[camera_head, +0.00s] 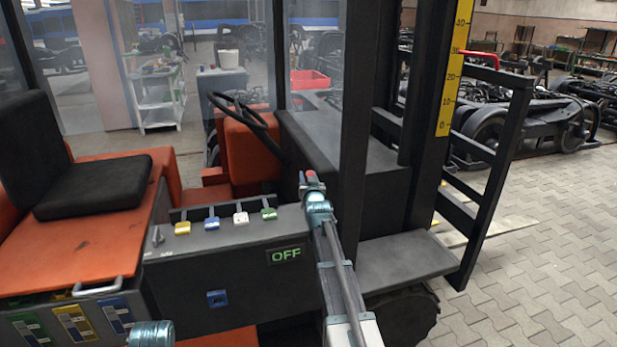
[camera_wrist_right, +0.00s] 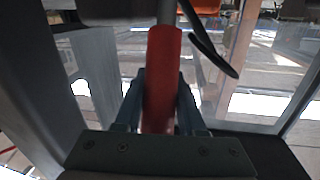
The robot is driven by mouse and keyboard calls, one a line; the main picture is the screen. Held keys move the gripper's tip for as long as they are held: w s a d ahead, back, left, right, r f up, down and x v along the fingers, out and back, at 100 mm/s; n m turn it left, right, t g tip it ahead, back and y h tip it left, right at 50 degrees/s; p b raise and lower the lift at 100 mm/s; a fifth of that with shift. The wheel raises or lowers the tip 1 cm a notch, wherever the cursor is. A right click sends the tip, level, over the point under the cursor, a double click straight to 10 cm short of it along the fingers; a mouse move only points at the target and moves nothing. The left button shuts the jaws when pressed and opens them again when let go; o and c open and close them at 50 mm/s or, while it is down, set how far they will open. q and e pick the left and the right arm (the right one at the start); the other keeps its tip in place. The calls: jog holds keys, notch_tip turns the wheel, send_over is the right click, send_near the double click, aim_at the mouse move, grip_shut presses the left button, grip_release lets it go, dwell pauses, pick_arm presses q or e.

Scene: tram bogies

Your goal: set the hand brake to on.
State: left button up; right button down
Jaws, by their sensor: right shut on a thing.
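The hand brake is a lever with a red grip (camera_wrist_right: 163,75) that fills the middle of the right wrist view, with a grey rod at its far end. My right gripper (camera_wrist_right: 160,98) is shut on this grip, one finger on each side. In the head view the red top of the grip (camera_head: 311,175) shows at my right gripper (camera_head: 313,187), above the grey console (camera_head: 225,243). The lever's base is hidden. My left gripper is out of view.
Several small coloured levers (camera_head: 240,217) stand along the console top. A black seat (camera_head: 95,190) is at the left, a steering wheel (camera_head: 240,120) behind. A dark upright post (camera_head: 355,130) stands close to the right of my right gripper. Paved floor (camera_head: 560,240) lies open at right.

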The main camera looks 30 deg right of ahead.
jog(key=w+d+r+g+y+p, duration=0.1)
jog(key=w+d+g+p, duration=0.1)
jog(key=w+g+p, duration=0.3)
jog(key=shift+w+n+y+p, duration=0.4)
jog(key=shift+w+p, duration=1.35)
jog(key=shift+p, duration=1)
jog(key=c, duration=0.5)
grip_release()
jog(key=shift+w, duration=0.1)
jog(key=p+v, duration=0.7)
jog(key=v, duration=0.7)
jog(key=shift+w+r, duration=0.1)
jog(key=shift+w, duration=0.05)
